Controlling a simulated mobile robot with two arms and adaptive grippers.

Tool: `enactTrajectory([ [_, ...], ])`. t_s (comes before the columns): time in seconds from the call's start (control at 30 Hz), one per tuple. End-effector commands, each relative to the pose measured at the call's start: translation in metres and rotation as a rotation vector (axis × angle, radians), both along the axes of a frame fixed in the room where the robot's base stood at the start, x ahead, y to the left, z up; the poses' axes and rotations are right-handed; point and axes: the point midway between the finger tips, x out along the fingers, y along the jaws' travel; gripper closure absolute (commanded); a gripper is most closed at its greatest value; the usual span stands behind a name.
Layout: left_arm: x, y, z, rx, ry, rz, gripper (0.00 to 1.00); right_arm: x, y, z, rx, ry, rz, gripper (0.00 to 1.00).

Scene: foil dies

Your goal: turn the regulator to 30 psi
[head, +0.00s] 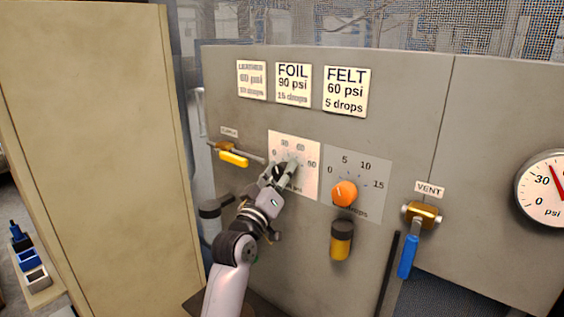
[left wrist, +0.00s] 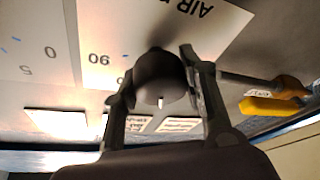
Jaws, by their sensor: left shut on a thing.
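The regulator is a dark round knob (left wrist: 160,75) with a small white mark, in the middle of the left wrist view. It sits on a white dial plate (head: 309,146) with psi numbers around it. My left gripper (head: 284,172) is shut on the knob, with one finger on each side of it. In the head view the gripper hides most of the knob, so I cannot tell which number its mark faces. A pressure gauge (head: 547,188) is cut off at the right edge. Its red needle points up, a little past 30. My right gripper is not in view.
An orange knob (head: 344,194) on a drops dial is just right of the regulator. A yellow-handled supply valve (head: 234,159) is to the left. A blue-handled vent valve (head: 408,257) is farther right. Three cards hang above, including FOIL 90 psi (head: 293,85). A tan cabinet (head: 95,150) stands left.

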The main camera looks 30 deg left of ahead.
Motion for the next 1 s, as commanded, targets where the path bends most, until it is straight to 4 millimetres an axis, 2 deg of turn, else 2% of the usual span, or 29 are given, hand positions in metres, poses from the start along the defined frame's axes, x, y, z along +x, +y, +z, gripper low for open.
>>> enactTrajectory([
  [0.2,-0.0001,0.0006,0.0007,-0.054,0.004,0.001,0.89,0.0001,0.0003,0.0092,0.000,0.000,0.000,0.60],
  [0.67,-0.0001,0.0007,-0.0005,-0.064,0.004,0.000,0.89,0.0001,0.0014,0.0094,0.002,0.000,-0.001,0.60],
  [0.7,-0.0001,0.0006,-0.0004,-0.064,0.004,0.000,0.59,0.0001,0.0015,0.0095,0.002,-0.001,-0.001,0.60],
  [1.0,-0.0001,0.0005,-0.0004,-0.063,0.005,0.001,0.41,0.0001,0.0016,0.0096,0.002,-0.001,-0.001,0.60],
])
